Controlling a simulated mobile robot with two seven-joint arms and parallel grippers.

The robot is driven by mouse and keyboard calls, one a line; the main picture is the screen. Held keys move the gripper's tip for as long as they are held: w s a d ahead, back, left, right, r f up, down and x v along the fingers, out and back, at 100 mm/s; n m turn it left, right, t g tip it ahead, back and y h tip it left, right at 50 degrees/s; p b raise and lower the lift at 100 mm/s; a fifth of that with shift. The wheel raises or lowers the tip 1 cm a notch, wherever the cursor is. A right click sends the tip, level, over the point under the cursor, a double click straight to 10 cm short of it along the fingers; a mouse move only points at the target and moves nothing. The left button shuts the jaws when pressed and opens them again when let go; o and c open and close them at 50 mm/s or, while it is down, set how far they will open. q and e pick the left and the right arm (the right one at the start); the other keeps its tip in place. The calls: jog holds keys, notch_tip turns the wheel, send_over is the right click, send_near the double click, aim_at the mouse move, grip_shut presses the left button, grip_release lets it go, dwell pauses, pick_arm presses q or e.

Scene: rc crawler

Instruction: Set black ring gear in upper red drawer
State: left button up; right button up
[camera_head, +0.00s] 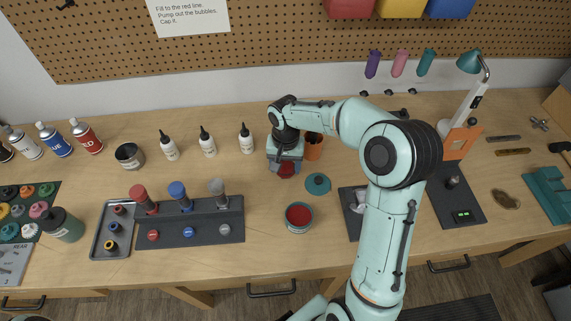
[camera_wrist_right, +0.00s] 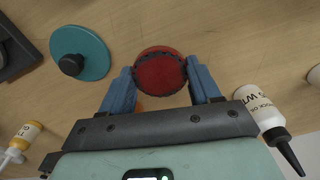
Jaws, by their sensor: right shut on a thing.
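My right gripper (camera_head: 285,168) is low over the middle of the bench. In the right wrist view, its blue fingers (camera_wrist_right: 162,88) are shut on a round red piece (camera_wrist_right: 160,72) with a dark, jagged rim. The rim may be the black ring gear, but I cannot tell it apart clearly from the red part. The red piece also shows below the gripper in the head view (camera_head: 287,170). A red bin (camera_head: 350,8) hangs at the top of the pegboard, cut off by the picture edge. I cannot tell whether it is the upper red drawer. My left gripper is out of view.
A teal lid (camera_head: 318,183) and a teal pot with red inside (camera_head: 299,217) lie near the gripper. An orange cup (camera_head: 314,149) stands close on its right. White bottles (camera_head: 246,138) stand to the left. A dark tray (camera_head: 200,234) holds several capped pieces.

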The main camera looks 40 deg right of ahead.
jog(key=shift+f, duration=0.1)
jog(key=o, duration=1.2)
jog(key=shift+c, duration=0.2)
